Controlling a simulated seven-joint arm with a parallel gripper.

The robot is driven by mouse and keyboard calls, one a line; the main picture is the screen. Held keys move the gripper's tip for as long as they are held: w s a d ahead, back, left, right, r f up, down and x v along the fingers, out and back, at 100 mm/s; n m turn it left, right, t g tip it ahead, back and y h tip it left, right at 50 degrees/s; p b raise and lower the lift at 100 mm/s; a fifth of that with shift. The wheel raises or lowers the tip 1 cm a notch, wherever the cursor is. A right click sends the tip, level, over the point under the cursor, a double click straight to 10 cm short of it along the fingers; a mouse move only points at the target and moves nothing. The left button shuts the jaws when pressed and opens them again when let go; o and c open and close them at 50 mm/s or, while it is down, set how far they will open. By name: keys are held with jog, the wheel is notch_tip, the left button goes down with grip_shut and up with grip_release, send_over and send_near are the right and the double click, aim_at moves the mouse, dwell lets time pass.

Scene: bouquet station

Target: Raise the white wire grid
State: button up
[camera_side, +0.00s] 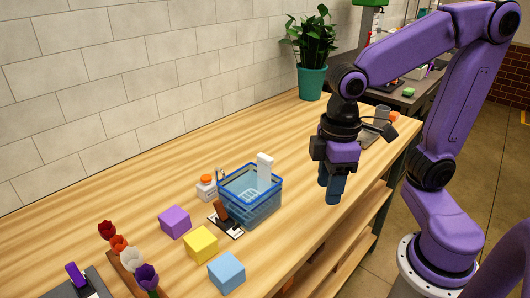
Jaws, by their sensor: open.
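A blue see-through basket (262,214) stands on the wooden table. The white wire grid (247,196) lies low inside it, seen partly through the basket's wall and rim. A white upright piece (265,168) rises above the basket's rim on its far right part; I cannot tell whether it is joined to the grid. My gripper (331,196) points down to the right of the basket, apart from it. It is open with nothing visible between its dark blue fingers, which overlap in this view.
A white bottle with an orange cap (207,187) and a brown-handled tool (221,211) stand close left of the basket. Purple (175,222), yellow (201,244) and light blue (227,272) blocks lie in front. Flowers (132,257) stand front left; a potted plant (312,79) stands behind.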

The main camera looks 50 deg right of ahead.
jog(key=w+r+m, duration=0.5)
jog(key=w+r, duration=0.1)
jog(key=w, duration=0.6)
jog(key=m, duration=0.5)
send_near(265, 156)
notch_tip(265, 156, down, 9)
jog(key=shift+w+a+r, duration=0.1)
jog(key=shift+r, duration=0.05)
grip_shut()
